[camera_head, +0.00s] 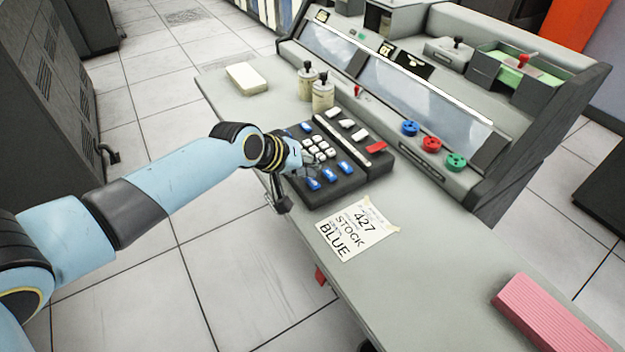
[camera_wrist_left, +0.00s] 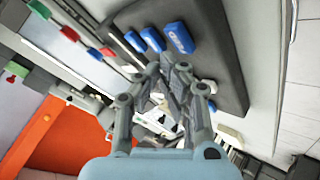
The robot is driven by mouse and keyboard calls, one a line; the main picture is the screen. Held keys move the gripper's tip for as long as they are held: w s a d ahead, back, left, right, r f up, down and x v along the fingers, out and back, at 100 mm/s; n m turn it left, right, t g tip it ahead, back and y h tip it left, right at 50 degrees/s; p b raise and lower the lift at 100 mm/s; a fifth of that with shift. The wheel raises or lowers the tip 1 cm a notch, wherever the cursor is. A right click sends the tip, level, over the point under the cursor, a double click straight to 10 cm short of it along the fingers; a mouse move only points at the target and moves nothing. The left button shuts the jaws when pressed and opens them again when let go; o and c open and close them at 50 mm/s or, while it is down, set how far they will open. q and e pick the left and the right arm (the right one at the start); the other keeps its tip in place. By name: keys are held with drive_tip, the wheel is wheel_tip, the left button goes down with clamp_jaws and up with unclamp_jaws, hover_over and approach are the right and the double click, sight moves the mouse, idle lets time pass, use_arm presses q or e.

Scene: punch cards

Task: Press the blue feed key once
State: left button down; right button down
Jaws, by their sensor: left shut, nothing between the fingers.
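A dark keypad (camera_head: 352,178) sits on the desk. It has white keys (camera_head: 318,150) and several blue keys: a front row of three, left (camera_head: 312,184), middle (camera_head: 328,174) and right (camera_head: 345,167), and one at the back (camera_head: 306,128). Their labels are too small to read, so I cannot tell which is the feed key. The wrist view shows three blue keys in a row, the largest-looking one (camera_wrist_left: 178,38) just past my fingertips. My left gripper (camera_wrist_left: 175,62) is shut and empty over the keypad, beside the front row. I cannot tell whether it touches a key.
A paper note (camera_head: 352,229) lies in front of the keypad. Two small canisters (camera_head: 323,95) stand behind it. A sloped console with blue, red and green knobs (camera_head: 432,146) rises at the back.

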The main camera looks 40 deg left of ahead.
sight(310, 179)
use_arm(q)
drive_tip(key=shift+f, duration=0.2)
idle(0.4)
drive_tip(key=shift+f, duration=0.2)
drive_tip(key=shift+f+b, duration=0.45)
idle(0.6)
idle(0.3)
drive_tip(key=shift+r+p, duration=0.9)
drive_tip(key=shift+p, duration=0.1)
wheel_tip(310, 179, up, 5)
drive_tip(key=p, duration=0.5)
